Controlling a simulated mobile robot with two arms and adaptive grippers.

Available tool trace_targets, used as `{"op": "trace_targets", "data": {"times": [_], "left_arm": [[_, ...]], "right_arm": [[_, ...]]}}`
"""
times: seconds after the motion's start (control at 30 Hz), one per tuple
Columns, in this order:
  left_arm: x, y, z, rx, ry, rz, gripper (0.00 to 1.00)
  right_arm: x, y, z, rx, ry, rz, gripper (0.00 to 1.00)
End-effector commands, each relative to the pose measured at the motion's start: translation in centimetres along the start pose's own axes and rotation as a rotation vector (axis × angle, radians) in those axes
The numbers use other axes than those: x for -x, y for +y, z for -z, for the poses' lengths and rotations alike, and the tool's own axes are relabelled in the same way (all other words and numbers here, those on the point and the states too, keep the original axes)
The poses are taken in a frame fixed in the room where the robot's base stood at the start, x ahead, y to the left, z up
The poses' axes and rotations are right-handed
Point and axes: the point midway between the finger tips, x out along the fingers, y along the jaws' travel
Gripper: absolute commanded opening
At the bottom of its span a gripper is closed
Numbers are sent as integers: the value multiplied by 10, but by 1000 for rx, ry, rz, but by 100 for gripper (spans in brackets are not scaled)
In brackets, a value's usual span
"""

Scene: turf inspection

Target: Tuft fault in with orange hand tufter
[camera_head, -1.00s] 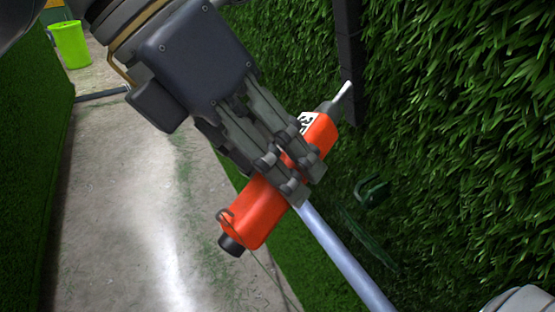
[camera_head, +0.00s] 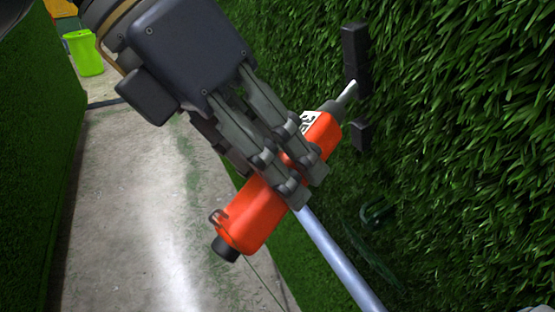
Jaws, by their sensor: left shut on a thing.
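My left gripper (camera_head: 305,190) is shut around the middle of the orange hand tufter (camera_head: 250,215). The tufter lies tilted, its black end cap at lower left and its pale metal tip at upper right. A thin line trails down from its lower end. The turf wall (camera_head: 460,130) fills the right side. The fault shows on it as a dark upper piece (camera_head: 355,45) and a small dark lower piece (camera_head: 360,135), with green between them. The tip is at the lower part of the upper piece; I cannot tell whether it touches. My right gripper does not show.
A bluish-grey rod (camera_head: 338,258) runs from under the tufter to the bottom edge. A dark green loop (camera_head: 378,212) is by the wall's foot. A lime bin (camera_head: 82,52) stands far left. The concrete path (camera_head: 130,200) is clear beside a left hedge (camera_head: 35,150).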

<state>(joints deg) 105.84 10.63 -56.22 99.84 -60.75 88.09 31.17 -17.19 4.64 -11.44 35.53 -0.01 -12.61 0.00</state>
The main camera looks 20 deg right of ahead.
Motion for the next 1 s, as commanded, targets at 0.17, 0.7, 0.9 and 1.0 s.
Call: {"op": "trace_targets", "data": {"times": [0.17, 0.7, 0.9, 1.0], "left_arm": [[13, -4, -4, -1, -5, 1, 1], [32, -10, -10, -1, -3, 0, 1], [35, -11, -11, -1, -3, 0, 1], [38, -13, -13, -1, -3, 0, 1]], "right_arm": [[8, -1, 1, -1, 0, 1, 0], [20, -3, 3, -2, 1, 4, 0], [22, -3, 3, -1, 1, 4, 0], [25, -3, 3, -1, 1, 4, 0]]}}
